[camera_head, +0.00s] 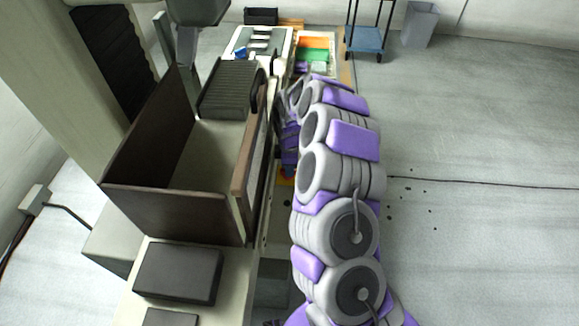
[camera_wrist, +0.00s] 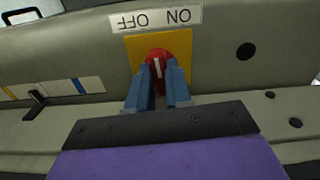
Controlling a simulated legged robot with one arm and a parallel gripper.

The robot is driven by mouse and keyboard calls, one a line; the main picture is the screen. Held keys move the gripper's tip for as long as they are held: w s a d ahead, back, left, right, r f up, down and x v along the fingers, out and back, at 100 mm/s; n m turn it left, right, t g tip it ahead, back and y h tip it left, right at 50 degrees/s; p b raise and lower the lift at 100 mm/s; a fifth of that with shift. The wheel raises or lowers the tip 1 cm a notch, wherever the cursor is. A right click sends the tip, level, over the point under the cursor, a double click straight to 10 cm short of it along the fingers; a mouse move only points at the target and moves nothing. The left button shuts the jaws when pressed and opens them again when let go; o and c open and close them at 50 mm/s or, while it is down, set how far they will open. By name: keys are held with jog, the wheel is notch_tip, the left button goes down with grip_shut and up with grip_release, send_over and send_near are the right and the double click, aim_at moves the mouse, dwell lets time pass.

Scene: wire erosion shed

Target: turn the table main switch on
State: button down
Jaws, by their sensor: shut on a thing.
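The main switch is a red rotary knob (camera_wrist: 156,58) on a yellow plate (camera_wrist: 184,43), set in the grey-green side face of the machine table. A white mark runs along the knob, nearly upright in the wrist view. Above the plate is a white label (camera_wrist: 156,18), upside down in this view, with OFF on the left and ON on the right. My gripper (camera_wrist: 161,75) has its two blue fingers shut on the knob, one on each side. The fingers hide the knob's lower sides.
A black lever (camera_wrist: 35,103) and a blue-and-yellow marked plate (camera_wrist: 75,86) lie left of the switch. A dark round hole (camera_wrist: 245,51) is to its right. The open brown-walled tank (camera_head: 178,212) stands left of my arm.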

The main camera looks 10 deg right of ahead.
jog(key=shift+r+p, duration=0.15)
jog(key=shift+p, duration=0.2)
jog(key=m+p, duration=0.3)
jog(key=m, duration=0.1)
jog(key=shift+r+p, duration=0.1)
jog(key=shift+p, duration=0.3)
jog(key=m+p, duration=0.2)
jog(key=m, duration=0.1)
jog(key=shift+s, duration=0.1)
jog(key=shift+m+p, duration=1.05)
jog(key=shift+m, duration=0.25)
jog(key=shift+a, duration=0.1)
jog(key=c, duration=1)
grip_release()
jog(key=shift+f, duration=0.2)
jog(key=shift+c, duration=0.2)
